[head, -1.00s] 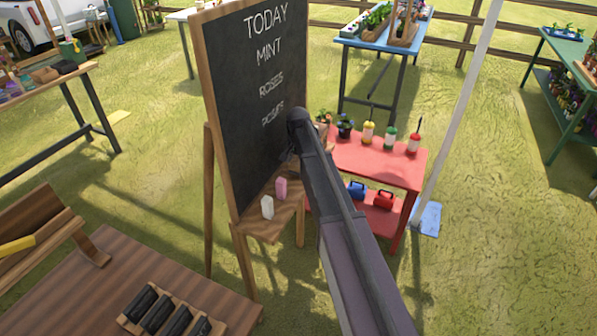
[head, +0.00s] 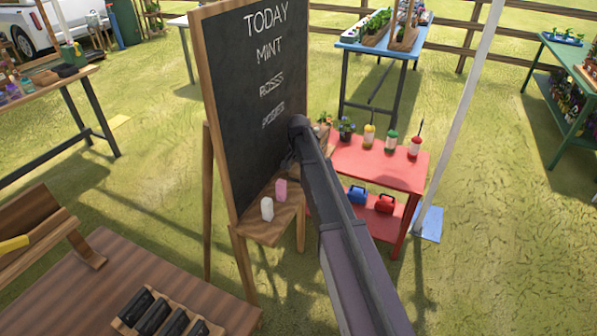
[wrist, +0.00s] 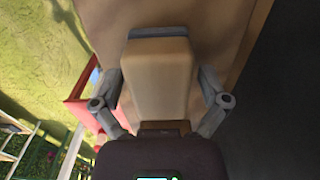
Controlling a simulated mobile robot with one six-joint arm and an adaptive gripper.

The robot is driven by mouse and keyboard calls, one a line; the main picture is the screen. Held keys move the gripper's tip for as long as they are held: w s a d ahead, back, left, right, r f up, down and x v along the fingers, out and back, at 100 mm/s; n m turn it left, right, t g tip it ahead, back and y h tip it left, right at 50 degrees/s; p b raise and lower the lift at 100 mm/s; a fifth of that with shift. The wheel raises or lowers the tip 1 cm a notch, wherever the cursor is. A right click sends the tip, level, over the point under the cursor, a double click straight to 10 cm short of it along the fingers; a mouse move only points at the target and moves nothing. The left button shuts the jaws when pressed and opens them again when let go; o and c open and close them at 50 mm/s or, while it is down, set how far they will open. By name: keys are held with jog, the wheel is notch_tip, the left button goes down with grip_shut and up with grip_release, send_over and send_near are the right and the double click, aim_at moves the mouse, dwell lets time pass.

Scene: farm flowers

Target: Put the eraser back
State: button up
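The eraser (wrist: 160,75) is a pale tan block with a dark grey strip at its far end, in the middle of the wrist view. My gripper (wrist: 160,82) has one finger along each side of it and looks closed on it. The fingertips are partly hidden, so contact is hard to see. The wooden ledge (wrist: 217,30) lies beneath the eraser; whether they touch is unclear. In the head view, my arm reaches to the right end of the chalkboard ledge (head: 262,230) and hides the gripper and eraser. The chalkboard (head: 240,100) carries chalk words, the lower two struck through.
A pink block (head: 281,190) and a white block (head: 267,209) stand on the ledge, left of my arm. A red table (head: 385,165) with bottles and pots stands close behind. A wooden table (head: 90,290) is at the front left. Grass is open at right.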

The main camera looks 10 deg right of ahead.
aim_at(298, 167)
jog(key=shift+r, duration=0.15)
dwell(0.3)
notch_tip(298, 167, up, 12)
jog(key=p, duration=1.2)
dwell(0.6)
jog(key=s+n, duration=0.7)
jog(key=s, duration=2.2)
